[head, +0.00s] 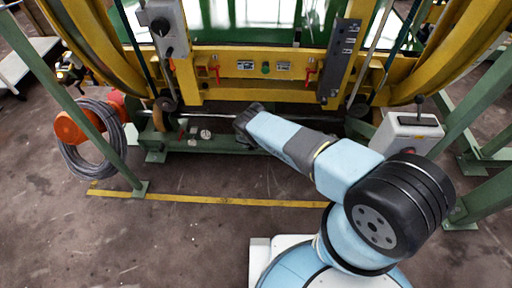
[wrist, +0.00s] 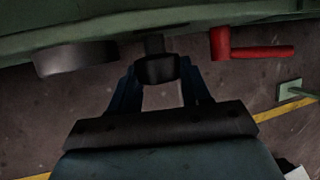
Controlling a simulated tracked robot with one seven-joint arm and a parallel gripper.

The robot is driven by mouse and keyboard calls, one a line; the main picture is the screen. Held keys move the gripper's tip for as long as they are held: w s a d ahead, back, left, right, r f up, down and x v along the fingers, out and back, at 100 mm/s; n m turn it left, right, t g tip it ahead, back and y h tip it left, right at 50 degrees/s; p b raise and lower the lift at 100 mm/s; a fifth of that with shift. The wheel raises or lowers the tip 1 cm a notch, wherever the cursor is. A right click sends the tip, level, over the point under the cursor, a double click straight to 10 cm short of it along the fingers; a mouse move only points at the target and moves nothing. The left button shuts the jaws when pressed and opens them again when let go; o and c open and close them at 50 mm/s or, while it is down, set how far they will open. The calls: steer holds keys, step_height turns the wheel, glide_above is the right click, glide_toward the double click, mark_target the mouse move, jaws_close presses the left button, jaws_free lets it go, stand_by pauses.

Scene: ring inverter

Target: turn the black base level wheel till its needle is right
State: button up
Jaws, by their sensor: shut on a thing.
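In the wrist view my gripper (wrist: 159,84) reaches to the green base beam (wrist: 130,22). Its two blue fingers are shut on a small black wheel (wrist: 159,69), which sits between them on a short dark stem under the beam. In the head view my arm's dark wrist end is at the front of the green base (head: 180,144), and it hides the fingers and the wheel. Small pale round dials (head: 205,134) show on the base left of the wrist. Their needles are too small to read, and I cannot tell which belongs to the wheel.
In the wrist view a dark round part (wrist: 75,60) is left of the fingers and a red handle (wrist: 250,50) is right of them. In the head view a grey cable coil (head: 85,160) hangs at left. A grey box (head: 410,133) stands at right.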

steer(key=y, duration=0.3)
steer(key=d+m+y, duration=0.1)
steer(key=y, duration=0.3)
steer(key=m+y, duration=0.1)
steer(key=y, duration=0.3)
steer(key=shift+s+d+f+t, duration=0.1)
steer(key=shift+d+f+t, duration=0.15)
steer(key=shift+t, duration=0.15)
stand_by(0.4)
steer(key=o, duration=1.1)
steer(key=shift+a, duration=0.1)
steer(key=shift+c, duration=0.2)
steer(key=shift+r, duration=0.1)
steer(key=v, duration=1.3)
steer(key=shift+d, duration=0.35)
steer(key=shift+s, duration=0.15)
